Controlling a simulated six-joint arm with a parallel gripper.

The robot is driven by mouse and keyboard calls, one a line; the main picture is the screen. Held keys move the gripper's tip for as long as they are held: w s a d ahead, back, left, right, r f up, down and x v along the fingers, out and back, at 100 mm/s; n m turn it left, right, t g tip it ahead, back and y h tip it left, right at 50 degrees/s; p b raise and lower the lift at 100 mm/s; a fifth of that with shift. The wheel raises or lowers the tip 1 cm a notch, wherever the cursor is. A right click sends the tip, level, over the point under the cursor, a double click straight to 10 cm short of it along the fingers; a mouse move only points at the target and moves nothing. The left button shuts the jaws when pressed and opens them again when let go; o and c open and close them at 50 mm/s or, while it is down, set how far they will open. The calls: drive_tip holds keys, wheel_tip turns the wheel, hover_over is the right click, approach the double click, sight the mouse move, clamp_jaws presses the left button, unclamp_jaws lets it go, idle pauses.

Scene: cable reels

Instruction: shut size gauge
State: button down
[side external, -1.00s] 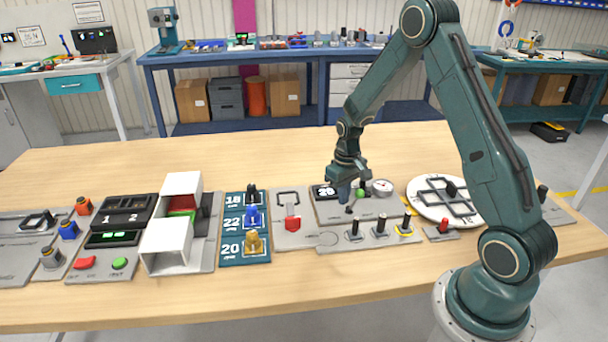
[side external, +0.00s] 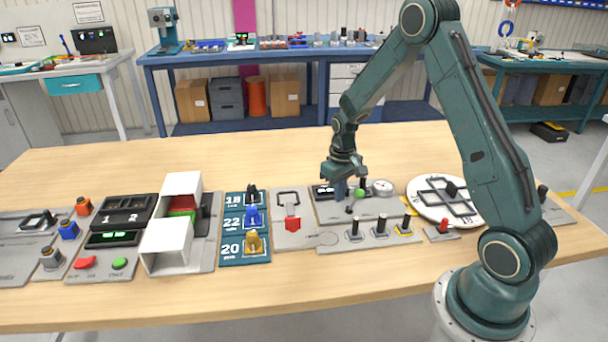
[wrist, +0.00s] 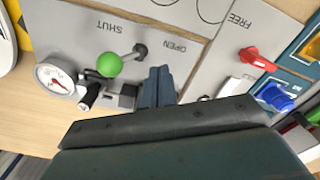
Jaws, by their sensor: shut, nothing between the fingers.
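The size gauge is a grey plate (side external: 377,209) with a lever ending in a green ball (side external: 359,194), a round dial (side external: 382,187) and a small dark display (side external: 322,191). In the wrist view the green ball (wrist: 110,65) leans left from its dark pivot (wrist: 139,50), between the words SHUT at left and OPEN at right, nearer SHUT. The dial (wrist: 54,78) is farther left. My gripper (side external: 340,196) is shut and empty. Its fingertips (wrist: 159,72) are on the OPEN side of the lever, apart from the ball. In the side view it partly covers the display.
A red-handled panel (side external: 292,224) lies left of the gauge. Several black-handled levers (side external: 381,225) stand in front of it. A white turntable (side external: 418,206) is to the right. The wooden table is clear behind the panels.

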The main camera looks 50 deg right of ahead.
drive_tip(key=shift+r, duration=3)
